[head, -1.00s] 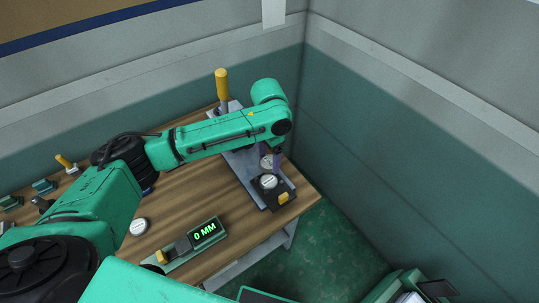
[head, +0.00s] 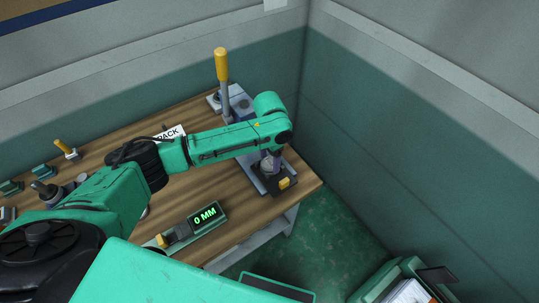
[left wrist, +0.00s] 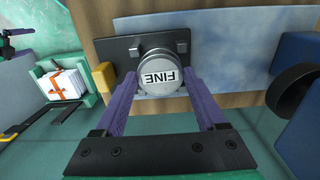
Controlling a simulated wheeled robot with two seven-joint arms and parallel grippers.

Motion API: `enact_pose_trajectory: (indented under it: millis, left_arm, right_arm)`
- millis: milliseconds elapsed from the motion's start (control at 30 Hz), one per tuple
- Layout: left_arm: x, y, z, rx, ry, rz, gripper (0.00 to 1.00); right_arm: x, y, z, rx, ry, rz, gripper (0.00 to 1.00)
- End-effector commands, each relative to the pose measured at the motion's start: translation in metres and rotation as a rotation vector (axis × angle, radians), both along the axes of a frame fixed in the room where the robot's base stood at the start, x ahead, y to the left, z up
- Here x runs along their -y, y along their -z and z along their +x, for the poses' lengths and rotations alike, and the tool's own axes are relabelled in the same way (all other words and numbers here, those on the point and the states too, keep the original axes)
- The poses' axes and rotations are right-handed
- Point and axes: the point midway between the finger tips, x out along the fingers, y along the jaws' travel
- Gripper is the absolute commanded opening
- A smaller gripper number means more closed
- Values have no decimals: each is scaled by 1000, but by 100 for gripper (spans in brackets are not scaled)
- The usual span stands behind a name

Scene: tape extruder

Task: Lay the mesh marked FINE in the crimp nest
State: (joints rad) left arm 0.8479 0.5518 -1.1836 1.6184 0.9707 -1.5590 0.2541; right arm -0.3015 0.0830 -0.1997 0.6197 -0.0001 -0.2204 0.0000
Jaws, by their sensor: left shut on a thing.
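My left gripper (left wrist: 159,78) has purple fingers shut on the sides of a round grey mesh disc with a white label reading FINE (left wrist: 160,76); the label is upside down in the left wrist view. The held disc also shows in the head view (head: 268,166). It is over the crimp nest, a dark plate (left wrist: 121,56) with a yellow tab, which also shows in the head view (head: 268,186). A round metal part (left wrist: 153,52) is partly hidden behind the disc. I cannot tell whether the disc touches it. A purple and black part at the left wrist view's upper left may be my right gripper.
A press with a tall yellow-topped lever (head: 222,68) stands behind the nest. A gauge reading 0 MM (head: 204,217) lies on the wooden bench (head: 230,195). A PACK sign (head: 170,133) is partly behind my arm. A green bin (head: 395,290) stands at lower right.

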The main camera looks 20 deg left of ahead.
Motion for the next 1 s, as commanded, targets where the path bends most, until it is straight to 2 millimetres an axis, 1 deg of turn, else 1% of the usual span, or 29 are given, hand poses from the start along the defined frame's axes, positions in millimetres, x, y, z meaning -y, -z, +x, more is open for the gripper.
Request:
enact_pose_trajectory:
  millis: [267, 300, 333, 367, 567, 667, 767, 867, 1000]
  left_arm:
    - [0, 2, 0, 0, 0, 0, 0]
    - [0, 2, 0, 0, 0, 0, 85]
    - [0, 2, 0, 0, 0, 0, 96]
    - [0, 2, 0, 0, 0, 0, 100]
    - [0, 1, 0, 0, 0, 0, 100]
    - [0, -4, 1, 1, 0, 0, 100]
    - [0, -21, 1, 4, 0, -2, 100]
    - [0, -48, 1, 6, 1, -2, 100]
    - [0, -91, 1, 7, 2, -2, 100]
  right_arm:
    - [-3, 1, 1, 1, 2, 4, 100]
    - [-3, 1, 1, 2, 2, 5, 100]
    - [-3, 1, 1, 2, 2, 5, 100]
    - [-4, 1, 1, 2, 2, 6, 100]
    - [-4, 1, 1, 2, 2, 6, 100]
    - [-4, 2, 1, 3, 1, 6, 100]
    - [-4, 6, 1, 3, 1, 6, 100]
    - [-4, 11, 2, 3, 1, 6, 100]
    - [-4, 19, 2, 3, 1, 6, 100]
